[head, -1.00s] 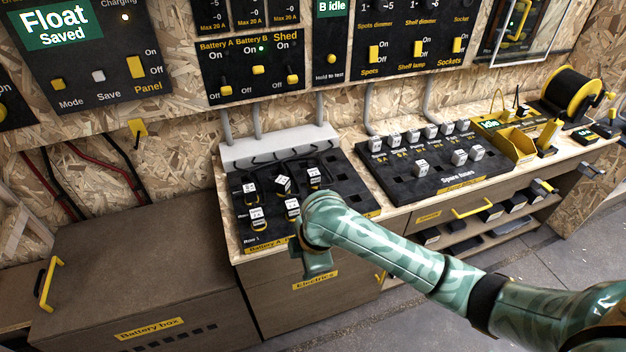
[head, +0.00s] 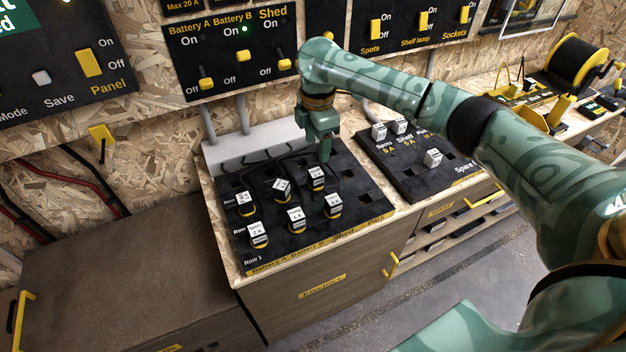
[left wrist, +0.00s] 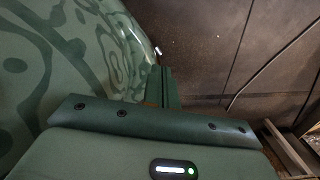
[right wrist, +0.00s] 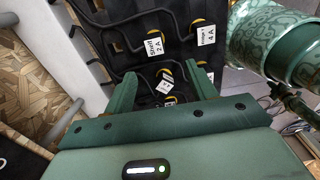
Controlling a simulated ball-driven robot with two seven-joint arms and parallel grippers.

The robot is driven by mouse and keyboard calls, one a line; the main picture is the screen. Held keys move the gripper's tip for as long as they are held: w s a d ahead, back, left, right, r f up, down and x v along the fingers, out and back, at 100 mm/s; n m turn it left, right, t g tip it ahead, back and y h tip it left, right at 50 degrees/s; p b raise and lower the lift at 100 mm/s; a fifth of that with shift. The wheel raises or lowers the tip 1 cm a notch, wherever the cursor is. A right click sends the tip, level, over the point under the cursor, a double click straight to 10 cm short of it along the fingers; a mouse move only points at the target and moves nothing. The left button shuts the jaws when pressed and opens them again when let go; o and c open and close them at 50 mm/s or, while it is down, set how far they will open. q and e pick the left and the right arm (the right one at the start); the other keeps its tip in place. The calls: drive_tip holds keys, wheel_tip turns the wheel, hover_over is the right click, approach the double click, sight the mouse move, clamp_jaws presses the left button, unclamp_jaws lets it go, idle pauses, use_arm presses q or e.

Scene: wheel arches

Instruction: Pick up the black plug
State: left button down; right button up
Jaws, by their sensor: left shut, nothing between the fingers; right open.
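Several black plugs with white labels and yellow rings stand in the black socket board. One (head: 282,190) in the back row has a tilted label; upright-labelled ones stand beside it (head: 317,180) and in front (head: 296,222). I cannot tell which one is the black plug of the task. My right gripper (head: 324,150) is open and empty, pointing down over the back right of the board. In the right wrist view (right wrist: 163,84), a tilted label (right wrist: 167,88) shows between its fingers, with Shelf 2 A (right wrist: 155,46) farther off. My left gripper (left wrist: 163,85) is shut and empty, away from the board.
Black cables run from the back plugs to a grey duct (head: 260,145). A spare fuse board (head: 405,178) lies to the right, partly behind my right arm. Switch panels (head: 232,55) hang on the wall above. A brown battery box (head: 110,270) stands at left.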

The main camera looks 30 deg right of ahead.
drive_tip(key=b, duration=0.2)
hover_over(316, 172)
drive_tip(key=f, duration=0.5)
drive_tip(key=shift+s+a+f, duration=0.25)
drive_tip(key=shift+a, duration=0.05)
drive_tip(key=shift+s+f, duration=0.1)
drive_tip(key=shift+f, duration=0.5)
drive_tip(key=shift+f+b, duration=0.15)
drive_tip(key=shift+b, duration=0.2)
drive_tip(key=f+b, duration=0.2)
drive_tip(key=f, duration=0.1)
drive_tip(key=f+b, duration=0.2)
drive_tip(key=shift+w+d+f, duration=0.15)
drive_tip(key=shift+w+d, duration=0.15)
drive_tip(key=shift+w, duration=0.1)
drive_tip(key=shift+r, duration=0.25)
use_arm(q)
wheel_tip(316, 172, down, 7)
drive_tip(key=s, duration=0.2)
drive_tip(key=shift+g, duration=0.3)
use_arm(e)
drive_tip(key=shift+s, duration=0.1)
drive_tip(key=c, duration=1.1)
